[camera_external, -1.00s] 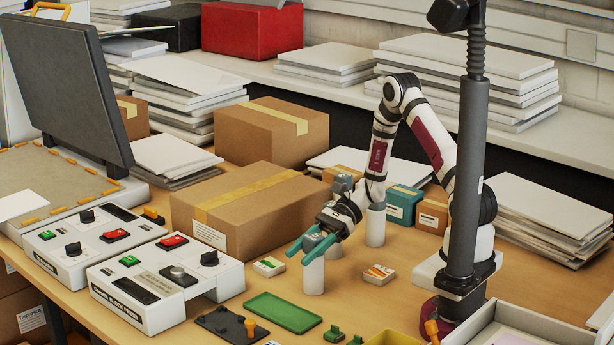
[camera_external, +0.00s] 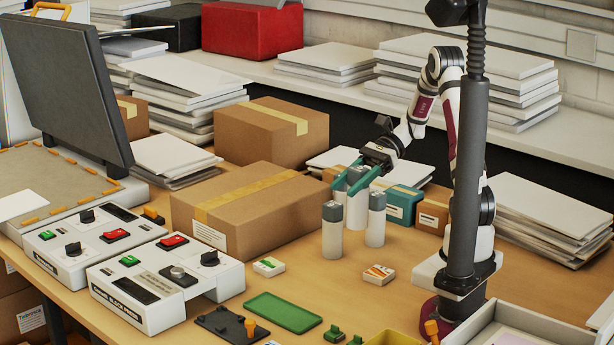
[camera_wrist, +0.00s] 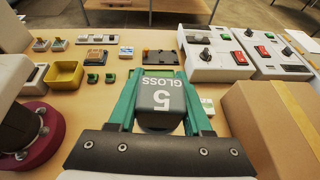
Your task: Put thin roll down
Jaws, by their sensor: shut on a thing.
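My gripper (camera_external: 345,188) points down-left in the external view, its two teal fingers shut around the upper part of the thin roll (camera_external: 357,213). This pale, upright roll has a grey cap. In the wrist view the cap of the held roll (camera_wrist: 162,97) reads "5 GLOSS", between the teal fingers of my gripper (camera_wrist: 160,76). Two other pale rolls with dark grey caps stand on the table in front: a left roll (camera_external: 332,238) and a right roll (camera_external: 376,225). I cannot tell whether the held roll's base touches the table.
A large cardboard box (camera_external: 250,215) lies just left of the rolls. A teal box (camera_external: 398,207) and a small brown box (camera_external: 432,215) stand to the right. A dark post (camera_external: 468,180) stands near my arm.

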